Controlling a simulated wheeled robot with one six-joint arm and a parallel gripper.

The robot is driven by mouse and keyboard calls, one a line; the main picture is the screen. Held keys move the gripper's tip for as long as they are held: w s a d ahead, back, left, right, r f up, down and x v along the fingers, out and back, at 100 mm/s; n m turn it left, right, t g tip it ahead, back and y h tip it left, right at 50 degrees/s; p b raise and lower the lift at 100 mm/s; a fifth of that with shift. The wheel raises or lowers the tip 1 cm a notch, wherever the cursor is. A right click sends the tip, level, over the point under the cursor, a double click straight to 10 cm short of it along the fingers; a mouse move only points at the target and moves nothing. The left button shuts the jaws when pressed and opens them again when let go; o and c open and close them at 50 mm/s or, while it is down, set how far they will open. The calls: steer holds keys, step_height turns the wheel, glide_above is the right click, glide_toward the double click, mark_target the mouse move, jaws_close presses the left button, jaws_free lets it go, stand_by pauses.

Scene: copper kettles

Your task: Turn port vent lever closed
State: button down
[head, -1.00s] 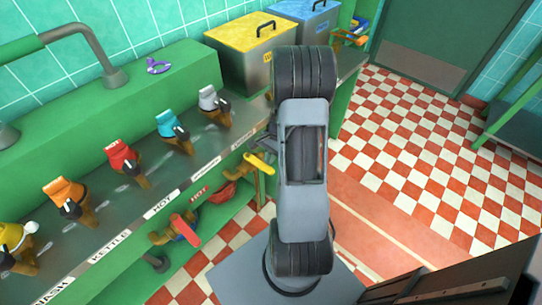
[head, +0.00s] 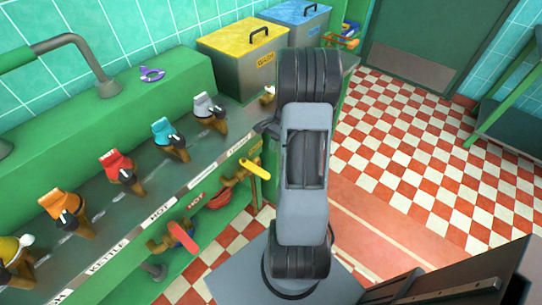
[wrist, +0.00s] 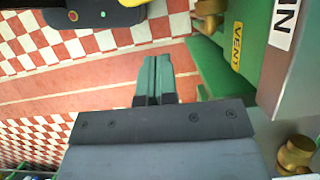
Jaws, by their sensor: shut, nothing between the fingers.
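My gripper (wrist: 152,80) shows in the wrist view as two green fingers pressed together, shut and empty, over the checkered floor. A yellow VENT label (wrist: 237,47) is on the green structure to their right. A brass fitting (wrist: 209,14) is above that label, and another brass fitting (wrist: 295,155) is at the lower right. The fingers are apart from both. In the head view a yellow lever (head: 255,170) and a red lever (head: 183,237) sit on brass valves below the counter edge. I cannot tell which part is the port vent lever.
The counter (head: 140,205) carries a row of tap-like fittings with coloured handles, including a red one (head: 117,165). A yellow-lidded bin (head: 243,50) and a blue-lidded bin (head: 300,22) stand behind. The checkered floor (head: 420,140) to the right is open.

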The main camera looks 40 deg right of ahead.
mark_target(255, 169)
step_height(255, 169, up, 3)
steer(key=w+d+n+b, duration=0.1)
steer(key=d+b, duration=0.2)
steer(key=b, duration=0.2)
steer(key=s+a+f+b, duration=0.1)
steer(key=a+f, duration=0.6)
steer(key=f, duration=0.1)
steer(key=shift+s+a+f, duration=0.2)
steer(key=shift+s+a, duration=0.05)
steer(key=shift+a, duration=0.05)
stand_by(0.4)
